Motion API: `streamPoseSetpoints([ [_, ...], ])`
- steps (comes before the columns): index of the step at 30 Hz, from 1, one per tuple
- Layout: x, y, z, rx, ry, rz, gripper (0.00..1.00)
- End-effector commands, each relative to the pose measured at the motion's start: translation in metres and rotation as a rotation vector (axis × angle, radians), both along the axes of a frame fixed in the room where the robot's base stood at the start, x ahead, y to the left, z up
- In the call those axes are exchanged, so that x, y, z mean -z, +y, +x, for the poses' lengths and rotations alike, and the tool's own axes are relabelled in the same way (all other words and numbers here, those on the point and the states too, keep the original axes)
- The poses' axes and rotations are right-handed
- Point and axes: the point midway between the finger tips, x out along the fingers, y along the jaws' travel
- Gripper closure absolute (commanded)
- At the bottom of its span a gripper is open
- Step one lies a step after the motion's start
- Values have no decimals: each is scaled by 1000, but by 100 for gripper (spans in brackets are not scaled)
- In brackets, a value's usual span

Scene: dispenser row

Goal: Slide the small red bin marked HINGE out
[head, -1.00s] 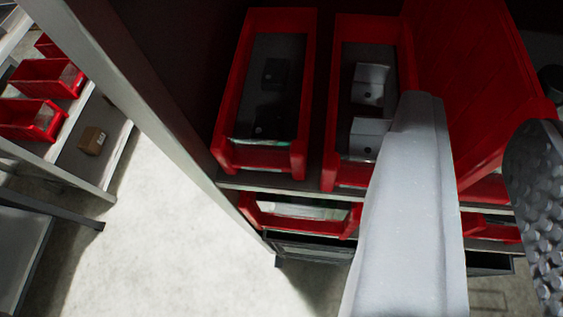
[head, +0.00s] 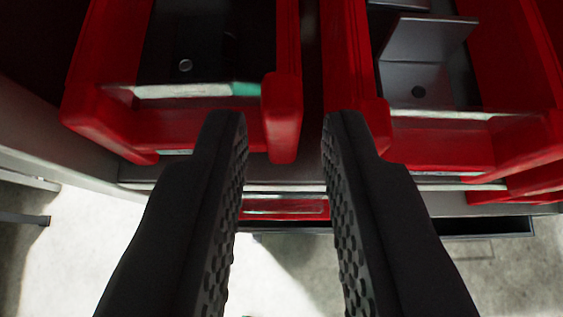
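Two small red bins stand side by side on a shelf. The left bin (head: 105,118) holds dark flat parts (head: 190,45). The right bin (head: 440,148) holds grey angled brackets (head: 430,42). No HINGE marking is readable, so I cannot tell which bin carries it. My gripper (head: 284,122) is open and empty, with its two dark textured fingers pointing at the bin fronts. The left bin's right front corner shows between the fingertips. The right fingertip overlaps the right bin's left front corner in the picture; I cannot tell whether it touches.
The shelf edge (head: 285,174) runs below the bins, and another red bin (head: 285,208) shows under it. More red bin edges are at the far right. A grey upright (head: 40,135) stands at left.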

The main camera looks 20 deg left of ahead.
Motion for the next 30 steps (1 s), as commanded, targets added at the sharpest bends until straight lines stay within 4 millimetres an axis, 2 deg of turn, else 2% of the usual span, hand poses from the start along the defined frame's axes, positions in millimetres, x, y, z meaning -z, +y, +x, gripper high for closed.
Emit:
streamPoseSetpoints([
  [26,0,32,109,0,2,-1,79],
  [30,12,35,123,0,2,-2,79],
])
